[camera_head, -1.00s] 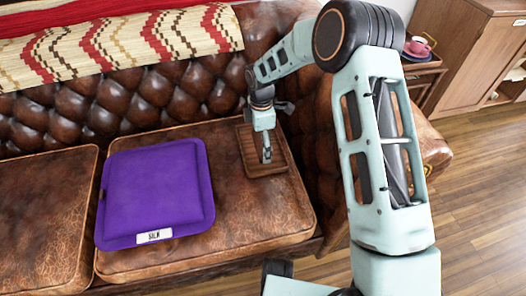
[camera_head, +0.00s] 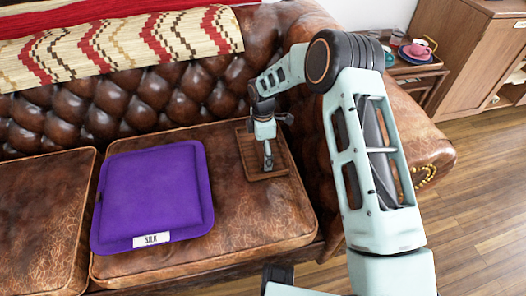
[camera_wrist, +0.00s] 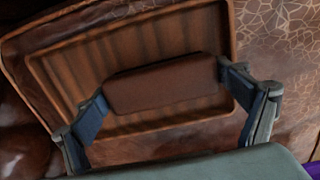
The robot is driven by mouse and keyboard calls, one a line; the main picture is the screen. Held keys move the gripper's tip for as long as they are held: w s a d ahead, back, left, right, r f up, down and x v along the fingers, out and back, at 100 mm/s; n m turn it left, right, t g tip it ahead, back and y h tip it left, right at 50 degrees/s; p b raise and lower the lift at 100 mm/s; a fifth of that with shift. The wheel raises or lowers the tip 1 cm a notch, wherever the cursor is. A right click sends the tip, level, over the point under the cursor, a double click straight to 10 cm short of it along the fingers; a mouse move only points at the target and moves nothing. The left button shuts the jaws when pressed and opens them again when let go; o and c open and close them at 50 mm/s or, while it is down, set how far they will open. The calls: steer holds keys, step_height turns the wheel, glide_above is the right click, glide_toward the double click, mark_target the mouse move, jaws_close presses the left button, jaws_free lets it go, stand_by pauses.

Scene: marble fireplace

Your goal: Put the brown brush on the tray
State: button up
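The brown brush (camera_wrist: 165,83) shows in the wrist view as a smooth brown block with rounded corners. It spans the gap between the two fingers of my gripper (camera_wrist: 163,85), which touch its two ends. The brown wooden tray (camera_wrist: 72,72) lies right behind the brush in that view. In the head view the tray (camera_head: 249,158) sits on the right sofa cushion, and my gripper (camera_head: 268,164) points down over its middle. The brush is hard to make out there. I cannot tell whether its underside touches the tray floor.
A purple cushion (camera_head: 150,195) with a white label lies left of the tray on the leather sofa. The sofa back (camera_head: 120,100) and right armrest (camera_head: 310,130) rise close around the tray. A pink cup (camera_head: 420,46) stands on a side table at the far right.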

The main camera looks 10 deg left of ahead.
steer(key=shift+o, duration=0.7)
steer(key=shift+r, duration=0.25)
step_height(320, 180, up, 12)
steer(key=p, duration=0.3)
steer(key=shift+f, duration=0.1)
